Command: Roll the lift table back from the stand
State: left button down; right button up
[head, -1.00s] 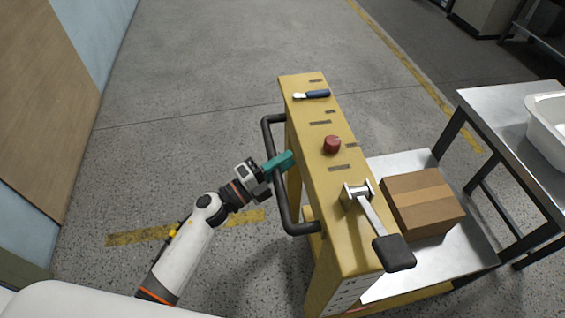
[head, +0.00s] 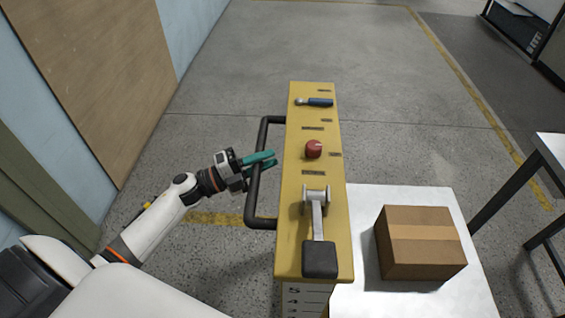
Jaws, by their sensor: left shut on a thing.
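The lift table has a yellow column (head: 297,232) with a black push handle (head: 264,135) on its left side and a pale metal platform (head: 400,300) on its right. A cardboard box (head: 418,244) sits on the platform. My left gripper (head: 262,160), with teal fingers, is shut on the black handle. The stand (head: 553,150) is at the right edge, mostly cut off, with a floor gap between it and the platform. My right gripper is out of view.
A wall with a brown panel (head: 95,80) and a green-grey post (head: 40,190) run along the left. Grey floor (head: 290,45) is clear beyond the column. A yellow floor line (head: 480,100) runs along the right. Dark shelving stands at the far right.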

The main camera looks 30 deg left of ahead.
pick_arm(q)
jog(key=shift+s+a+r, duration=0.1)
jog(key=shift+s+a, duration=0.05)
jog(key=shift+a, duration=0.45)
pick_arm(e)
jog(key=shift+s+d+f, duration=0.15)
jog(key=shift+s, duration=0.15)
pick_arm(q)
jog(key=shift+a, duration=0.1)
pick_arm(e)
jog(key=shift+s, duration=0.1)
pick_arm(q)
jog(key=c, duration=1.3)
grip_release()
jog(key=shift+o, duration=0.2)
jog(key=shift+s+a+f, duration=0.25)
jog(key=shift+s+a, duration=0.05)
jog(key=shift+s, duration=0.1)
jog(key=b+v, duration=0.2)
jog(key=v, duration=0.9)
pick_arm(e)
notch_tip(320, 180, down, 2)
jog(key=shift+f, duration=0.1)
